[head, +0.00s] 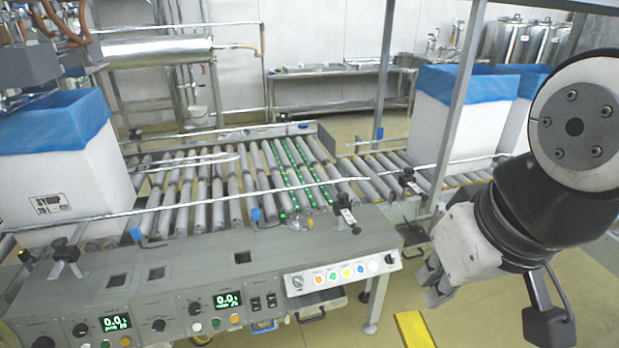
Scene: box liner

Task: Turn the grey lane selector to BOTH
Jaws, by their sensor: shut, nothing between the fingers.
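A small light panel (343,275) is fixed to the right front of the grey conveyor console. A grey rotary knob (297,282) at its left end looks like the lane selector. Its printed labels and the exact direction of its pointer are too small to read. My gripper (431,287) is to the right of the panel, over the floor, well apart from the knob. It points down and left, and its fingers are shut and empty.
Coloured buttons (347,270) and a black knob (389,259) share the panel. Black knobs (158,324) and green displays (116,322) sit further left. Blue-lined white boxes stand on the rollers at left (62,190) and right (446,123). A grey post (461,95) rises behind my gripper.

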